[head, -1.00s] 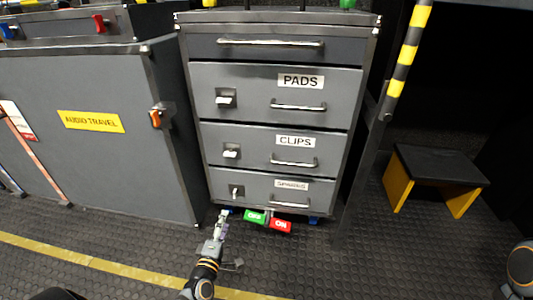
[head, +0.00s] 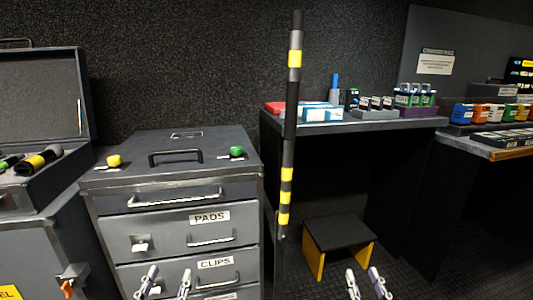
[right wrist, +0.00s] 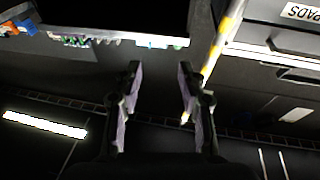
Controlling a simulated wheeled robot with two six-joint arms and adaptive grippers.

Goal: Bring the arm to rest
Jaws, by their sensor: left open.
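My left gripper (head: 166,277) is at the bottom of the head view, in front of the grey drawer cabinet (head: 150,203). Its two fingers are spread and nothing shows between them. My right gripper (head: 365,281) is at the bottom right of centre, over dark floor and below the step stool in the picture. In the right wrist view, its fingers (right wrist: 159,80) stand apart with nothing between them. Most of both arms is out of view.
The cabinet has PADS (head: 209,217) and CLIPS (head: 215,263) drawers, both shut. A black-and-yellow pole (head: 291,130) stands right of it. A step stool (head: 338,235) sits under the counter (head: 350,124). An open case (head: 45,110) is at left.

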